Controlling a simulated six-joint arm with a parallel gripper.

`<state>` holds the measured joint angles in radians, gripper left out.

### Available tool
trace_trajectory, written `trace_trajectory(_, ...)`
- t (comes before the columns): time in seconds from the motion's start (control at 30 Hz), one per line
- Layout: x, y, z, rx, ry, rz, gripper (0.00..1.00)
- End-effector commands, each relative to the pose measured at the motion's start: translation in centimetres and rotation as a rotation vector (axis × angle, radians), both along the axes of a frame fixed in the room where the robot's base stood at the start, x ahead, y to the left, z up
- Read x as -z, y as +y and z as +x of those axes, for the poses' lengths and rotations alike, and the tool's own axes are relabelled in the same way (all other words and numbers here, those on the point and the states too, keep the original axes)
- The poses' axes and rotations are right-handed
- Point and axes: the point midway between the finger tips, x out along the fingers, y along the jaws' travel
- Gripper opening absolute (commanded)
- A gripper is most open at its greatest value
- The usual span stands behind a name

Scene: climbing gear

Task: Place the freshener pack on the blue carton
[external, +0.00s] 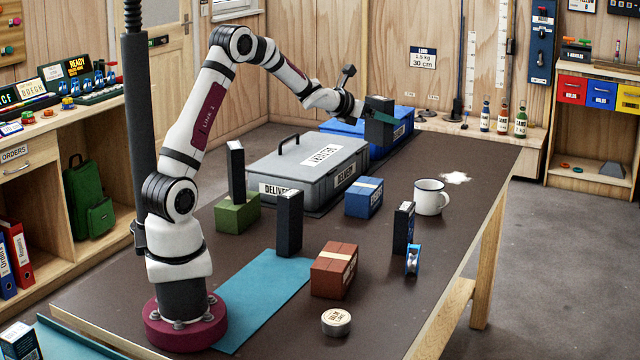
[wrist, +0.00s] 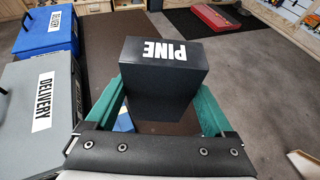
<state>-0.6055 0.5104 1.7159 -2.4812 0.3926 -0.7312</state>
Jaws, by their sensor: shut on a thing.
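My gripper (external: 372,113) is shut on a dark pack (external: 381,128) and holds it in the air over the far part of the table. In the wrist view the pack (wrist: 165,85) sits between the teal fingers and its end reads PINE. The blue carton (external: 363,203) has a pale band on top and stands on the table, nearer the external camera than the held pack. In the wrist view only a blue bit (wrist: 124,122), probably this carton, shows beside the left finger. The pack and the carton are apart.
A grey delivery case (external: 290,170) and a blue delivery case (external: 345,128) stand on the left. A white mug (external: 431,197) is right of the carton. Other dark packs stand on a green carton (external: 238,214) and on the table (external: 289,225). A red-brown carton (external: 333,272) is nearer.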

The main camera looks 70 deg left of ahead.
Motion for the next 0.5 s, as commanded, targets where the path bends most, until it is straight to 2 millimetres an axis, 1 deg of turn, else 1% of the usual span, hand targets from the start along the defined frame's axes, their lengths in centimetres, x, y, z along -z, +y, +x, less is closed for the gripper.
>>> trace_trajectory(0.07,0.2,1.4,-0.3,-0.040,0.000,-0.001,0.27)
trace_trajectory(0.13,1.5,1.4,-0.3,-0.041,0.003,-0.004,0.27)
trace_trajectory(0.23,2.9,1.4,-0.3,-0.042,0.001,-0.003,0.27)
trace_trajectory(0.3,4.2,1.3,-0.3,-0.040,0.002,-0.003,0.27)
trace_trajectory(0.4,5.1,1.5,-0.3,-0.040,0.001,-0.001,0.27)
trace_trajectory(0.47,5.8,2.4,-0.5,-0.042,0.000,0.001,0.27)
trace_trajectory(0.5,6.5,3.4,-0.7,-0.044,0.002,0.000,0.27)
